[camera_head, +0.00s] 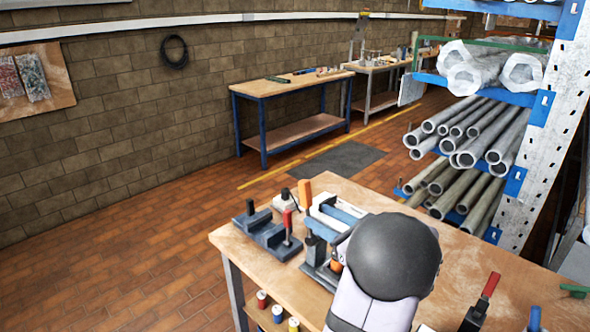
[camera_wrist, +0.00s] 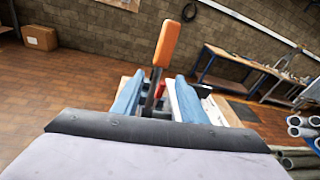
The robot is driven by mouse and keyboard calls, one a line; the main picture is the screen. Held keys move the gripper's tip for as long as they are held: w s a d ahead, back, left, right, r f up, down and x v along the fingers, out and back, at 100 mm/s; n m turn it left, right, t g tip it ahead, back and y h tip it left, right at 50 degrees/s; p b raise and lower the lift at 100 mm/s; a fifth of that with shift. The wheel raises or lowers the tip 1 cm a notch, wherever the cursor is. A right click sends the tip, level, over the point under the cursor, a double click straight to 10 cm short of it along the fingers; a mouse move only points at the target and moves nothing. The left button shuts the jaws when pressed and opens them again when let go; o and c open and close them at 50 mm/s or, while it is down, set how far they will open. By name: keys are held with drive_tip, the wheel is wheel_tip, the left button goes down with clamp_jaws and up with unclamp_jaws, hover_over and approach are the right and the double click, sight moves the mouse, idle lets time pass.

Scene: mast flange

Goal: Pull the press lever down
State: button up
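The press lever shows as an upright orange handle (camera_wrist: 166,44) on a dark stem in the wrist view. In the head view the orange handle (camera_head: 305,194) stands above the bench, just left of my gripper (camera_head: 337,213). My gripper (camera_wrist: 158,92) has blue-faced fingers, spread apart with a gap between them. In the wrist view the handle's lower part lines up with this gap. I see no clear contact, and cannot tell the depth between them. The press base is largely hidden behind my gripper and arm.
The wooden bench (camera_head: 237,238) carries a dark blue-grey fixture (camera_head: 262,235) with a black knob and a red handle (camera_head: 288,222) close by. A red-handled clamp (camera_head: 483,300) stands at right. A pipe rack (camera_head: 545,130) rises behind. The bench's left edge is clear.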

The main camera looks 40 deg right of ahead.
sight(309, 190)
drive_tip(key=w+r, duration=0.1)
drive_tip(key=r, duration=0.1)
drive_tip(key=w+r+t+y+p, duration=0.1)
drive_tip(key=w+r+y, duration=0.1)
drive_tip(key=r, duration=0.1)
drive_tip(key=shift+d+r+t, duration=0.2)
drive_tip(key=shift+r+t, duration=0.1)
drive_tip(key=shift+t, duration=0.1)
drive_tip(key=w+p, duration=0.3)
drive_tip(key=w, duration=0.4)
drive_tip(key=shift+w+p, duration=0.15)
drive_tip(key=shift+p, duration=0.25)
clamp_jaws()
